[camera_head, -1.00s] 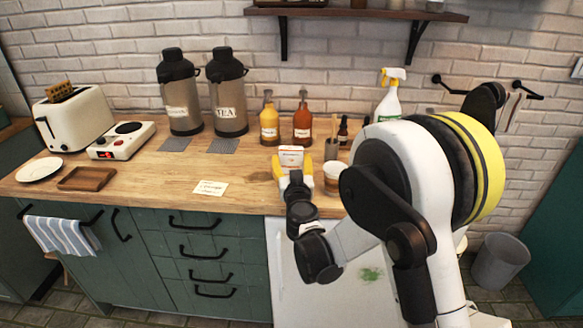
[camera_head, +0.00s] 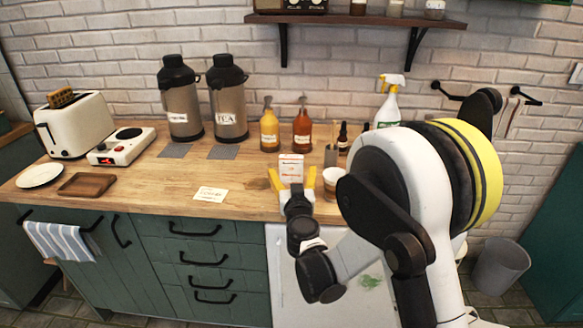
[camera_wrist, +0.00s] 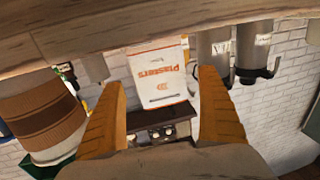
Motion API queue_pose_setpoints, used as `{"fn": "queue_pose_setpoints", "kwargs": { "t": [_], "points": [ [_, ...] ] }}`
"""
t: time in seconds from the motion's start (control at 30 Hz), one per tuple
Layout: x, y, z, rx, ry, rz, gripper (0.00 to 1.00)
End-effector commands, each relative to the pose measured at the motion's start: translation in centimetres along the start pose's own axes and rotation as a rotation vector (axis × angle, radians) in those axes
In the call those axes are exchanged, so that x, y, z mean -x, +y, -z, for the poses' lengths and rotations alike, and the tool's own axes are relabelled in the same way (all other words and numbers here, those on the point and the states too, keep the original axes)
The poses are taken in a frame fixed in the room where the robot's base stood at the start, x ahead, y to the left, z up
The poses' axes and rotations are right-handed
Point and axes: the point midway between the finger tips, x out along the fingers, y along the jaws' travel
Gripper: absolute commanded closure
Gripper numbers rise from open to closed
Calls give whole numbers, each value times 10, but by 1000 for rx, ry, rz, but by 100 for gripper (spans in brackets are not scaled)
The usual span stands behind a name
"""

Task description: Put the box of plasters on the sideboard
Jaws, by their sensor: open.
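The box of plasters (camera_head: 291,164) is white with orange print and stands upright on the wooden top of the green sideboard (camera_head: 250,200), near its front edge. In the wrist view, the box (camera_wrist: 160,75) appears upside down, with its lettering facing me. My gripper (camera_head: 292,174) is at the front edge of the top, its yellow fingers spread to either side of the box. In the wrist view, my gripper (camera_wrist: 161,80) is open, with gaps between both fingers and the box. The box's lower part is partly hidden by my gripper in the head view.
A paper cup (camera_head: 333,181) stands close to the right of the box. Sauce bottles (camera_head: 269,130) and a spray bottle (camera_head: 388,105) stand behind. A card (camera_head: 210,194) lies to the left, with free wood around it. Two flasks (camera_head: 228,105) stand further back.

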Motion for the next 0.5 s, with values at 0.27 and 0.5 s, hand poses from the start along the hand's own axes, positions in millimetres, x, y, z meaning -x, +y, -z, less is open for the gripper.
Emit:
{"fn": "queue_pose_setpoints", "kwargs": {
  "t": [0.27,0.5],
  "points": [
    [66,-1,1,0,0,2,13],
    [94,0,-2,0,0,1,13]
  ]
}}
